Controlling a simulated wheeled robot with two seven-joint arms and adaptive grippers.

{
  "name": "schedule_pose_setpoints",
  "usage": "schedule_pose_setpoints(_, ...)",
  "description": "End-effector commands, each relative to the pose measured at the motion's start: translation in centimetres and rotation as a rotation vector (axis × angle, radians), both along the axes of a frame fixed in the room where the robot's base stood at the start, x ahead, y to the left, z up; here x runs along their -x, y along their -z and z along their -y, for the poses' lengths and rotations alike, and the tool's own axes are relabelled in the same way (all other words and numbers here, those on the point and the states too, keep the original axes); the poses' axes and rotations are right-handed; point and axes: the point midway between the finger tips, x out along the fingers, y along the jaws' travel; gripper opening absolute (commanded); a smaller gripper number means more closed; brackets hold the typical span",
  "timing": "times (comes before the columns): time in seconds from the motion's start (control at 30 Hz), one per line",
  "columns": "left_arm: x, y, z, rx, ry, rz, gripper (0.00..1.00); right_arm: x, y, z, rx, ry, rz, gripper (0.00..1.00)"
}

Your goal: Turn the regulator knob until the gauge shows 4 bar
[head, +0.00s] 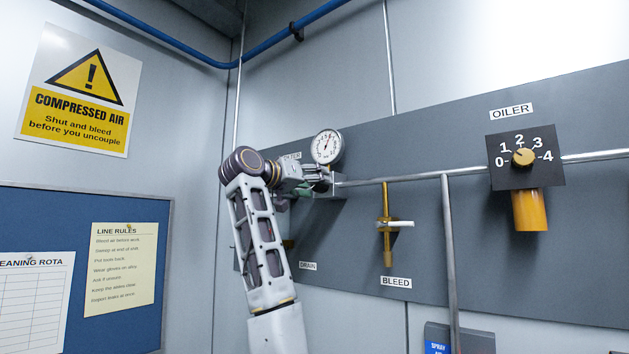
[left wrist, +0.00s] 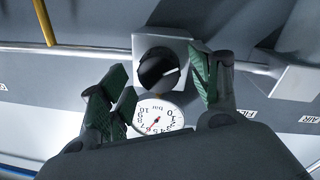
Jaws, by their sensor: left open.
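The regulator knob (left wrist: 158,70) is black with a white mark and sits on a pale square block (left wrist: 146,45) in the left wrist view. My left gripper (left wrist: 160,76) is open, its green-padded fingers on either side of the knob in the picture; I see no contact. In the head view my left gripper (head: 318,181) is at the regulator below the gauge and hides the knob. The round white gauge (head: 327,147) shows its needle upward, slightly right. In the left wrist view the gauge (left wrist: 157,117) is upside down, its red needle near mid-scale. My right gripper is not in view.
A grey panel (head: 440,250) carries a metal pipe (head: 420,177), a yellow bleed valve (head: 387,225) and an oiler (head: 524,157) with a numbered dial. A vertical pipe (head: 450,260) stands right of the bleed valve. The panel between gauge and oiler is mostly free.

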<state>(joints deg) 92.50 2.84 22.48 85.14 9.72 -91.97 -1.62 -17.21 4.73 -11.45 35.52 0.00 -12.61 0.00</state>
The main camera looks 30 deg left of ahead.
Motion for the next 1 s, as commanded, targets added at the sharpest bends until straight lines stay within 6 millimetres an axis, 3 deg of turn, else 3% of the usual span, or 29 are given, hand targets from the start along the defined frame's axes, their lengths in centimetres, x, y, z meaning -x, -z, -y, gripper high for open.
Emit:
schedule_pose_setpoints(0.47,-0.75,0.06,0.08,0.000,-0.001,0.001,0.63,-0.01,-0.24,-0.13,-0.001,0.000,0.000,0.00)
schedule_pose_setpoints(0.83,-0.73,0.05,0.08,0.000,-0.001,0.001,0.17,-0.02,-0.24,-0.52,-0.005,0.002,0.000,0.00)
schedule_pose_setpoints(1.0,-0.72,0.05,0.06,0.005,-0.001,0.000,0.17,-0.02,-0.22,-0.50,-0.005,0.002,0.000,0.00)
